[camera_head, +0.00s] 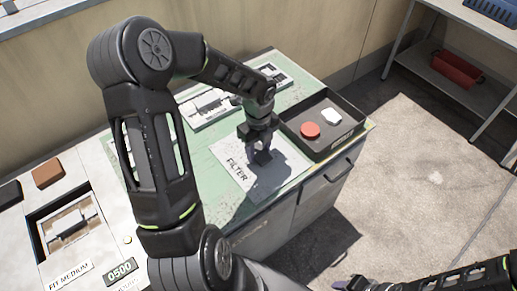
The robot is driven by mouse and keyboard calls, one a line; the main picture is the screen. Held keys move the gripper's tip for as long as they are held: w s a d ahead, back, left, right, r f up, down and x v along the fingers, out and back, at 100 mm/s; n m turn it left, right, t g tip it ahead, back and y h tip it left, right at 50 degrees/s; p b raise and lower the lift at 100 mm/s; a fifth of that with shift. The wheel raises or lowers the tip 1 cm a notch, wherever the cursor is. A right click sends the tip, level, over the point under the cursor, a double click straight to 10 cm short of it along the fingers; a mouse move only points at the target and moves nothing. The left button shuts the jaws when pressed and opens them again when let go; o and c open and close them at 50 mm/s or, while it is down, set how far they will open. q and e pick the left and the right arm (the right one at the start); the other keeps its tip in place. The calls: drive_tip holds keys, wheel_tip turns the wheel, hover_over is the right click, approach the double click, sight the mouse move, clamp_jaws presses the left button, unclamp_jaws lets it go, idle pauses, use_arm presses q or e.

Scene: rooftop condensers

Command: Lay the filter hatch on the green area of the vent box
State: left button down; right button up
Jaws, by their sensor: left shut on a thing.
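The filter hatch is a pale grey plate (232,166) marked FILTER, over the green top (234,212) of the cabinet. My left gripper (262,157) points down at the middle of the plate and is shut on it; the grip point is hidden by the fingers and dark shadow. The plate looks flat and close to the green surface, but I cannot tell whether it touches. Green shows around the plate. My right gripper (354,285) is partly in view at the bottom edge, away from the cabinet, and its jaws are unclear.
A dark tray (345,147) with a red disc (310,130) and a white piece (331,117) stands right of the plate. Pale fittings (207,106) lie behind it. A panel with a recess (67,228) is at left. A shelf with a red bin (457,68) stands at upper right.

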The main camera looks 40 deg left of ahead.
sight(258, 152)
use_arm(q)
drive_tip(key=shift+r, duration=0.1)
drive_tip(key=c, duration=0.8)
unclamp_jaws()
wheel_tip(258, 152, up, 12)
idle(0.5)
